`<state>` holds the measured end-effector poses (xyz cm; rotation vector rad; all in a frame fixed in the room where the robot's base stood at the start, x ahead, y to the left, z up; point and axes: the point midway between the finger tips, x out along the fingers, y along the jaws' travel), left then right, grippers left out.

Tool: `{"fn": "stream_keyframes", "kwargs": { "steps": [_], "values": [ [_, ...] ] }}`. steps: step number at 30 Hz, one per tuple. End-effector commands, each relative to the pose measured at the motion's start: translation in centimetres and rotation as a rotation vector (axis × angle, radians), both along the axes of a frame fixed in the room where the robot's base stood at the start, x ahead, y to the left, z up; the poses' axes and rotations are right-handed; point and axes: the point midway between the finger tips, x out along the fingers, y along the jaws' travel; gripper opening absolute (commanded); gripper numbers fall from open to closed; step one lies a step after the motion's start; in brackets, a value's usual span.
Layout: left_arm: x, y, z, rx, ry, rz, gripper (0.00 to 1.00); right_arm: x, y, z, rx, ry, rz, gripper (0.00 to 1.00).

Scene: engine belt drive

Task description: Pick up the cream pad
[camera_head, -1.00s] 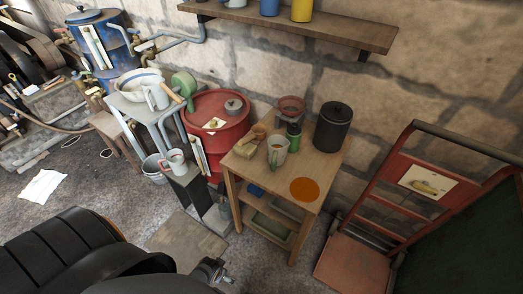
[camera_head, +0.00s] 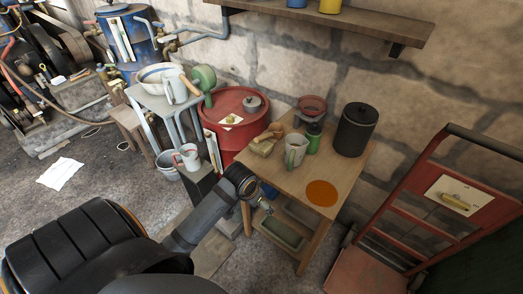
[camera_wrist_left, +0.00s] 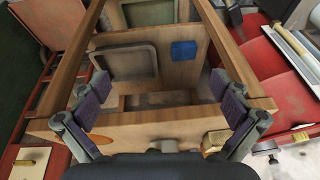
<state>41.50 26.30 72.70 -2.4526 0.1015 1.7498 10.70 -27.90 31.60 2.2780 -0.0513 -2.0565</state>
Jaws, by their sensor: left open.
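The cream pad (camera_head: 262,146) looks like a small pale block lying on the left part of the wooden table's top, beside a brown wooden item. A pale block, seemingly the same pad, shows in the left wrist view (camera_wrist_left: 215,142), partly behind the right-hand finger. My left gripper (camera_head: 262,203) is in front of the table, below its top and apart from the pad. My right gripper is not in view.
The wooden table (camera_head: 345,180) also holds a mug (camera_head: 296,150), a green bottle (camera_head: 313,138), a black canister (camera_head: 355,130) and an orange disc (camera_head: 321,193). A blue block (camera_wrist_left: 184,51) lies on the lower shelf. A red drum (camera_head: 225,130) stands left; a red hand truck (camera_head: 410,215) stands right.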

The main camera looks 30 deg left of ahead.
Motion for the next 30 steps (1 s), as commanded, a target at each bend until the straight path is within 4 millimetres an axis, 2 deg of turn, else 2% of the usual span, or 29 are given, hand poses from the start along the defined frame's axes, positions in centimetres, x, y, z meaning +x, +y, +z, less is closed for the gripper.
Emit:
{"fn": "stream_keyframes", "kwargs": {
  "steps": [1, 5, 8, 12, 16, 19, 22, 30],
  "values": [
    [1.6, 0.7, 1.1, 0.004, -0.011, -0.008, 1.00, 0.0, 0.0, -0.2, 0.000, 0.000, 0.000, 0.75],
    [5.3, 2.5, 4.1, -0.002, -0.020, -0.017, 1.00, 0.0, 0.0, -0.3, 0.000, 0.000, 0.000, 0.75],
    [8.4, 4.7, 6.9, -0.009, -0.028, -0.008, 1.00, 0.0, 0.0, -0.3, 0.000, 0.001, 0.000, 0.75],
    [12.3, 8.2, 11.7, -0.034, -0.044, 0.027, 1.00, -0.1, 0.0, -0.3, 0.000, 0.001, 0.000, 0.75],
    [14.1, 10.5, 14.9, -0.061, -0.056, 0.056, 1.00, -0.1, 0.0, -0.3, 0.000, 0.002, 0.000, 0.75],
    [14.4, 11.0, 15.7, -0.070, -0.059, 0.063, 1.00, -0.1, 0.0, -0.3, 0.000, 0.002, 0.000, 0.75],
    [14.5, 10.9, 15.4, -0.072, -0.058, 0.063, 1.00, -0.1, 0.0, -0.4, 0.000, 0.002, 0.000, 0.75],
    [16.2, 10.8, 11.3, -0.073, -0.057, 0.063, 1.00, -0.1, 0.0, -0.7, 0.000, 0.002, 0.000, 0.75]
  ]
}}
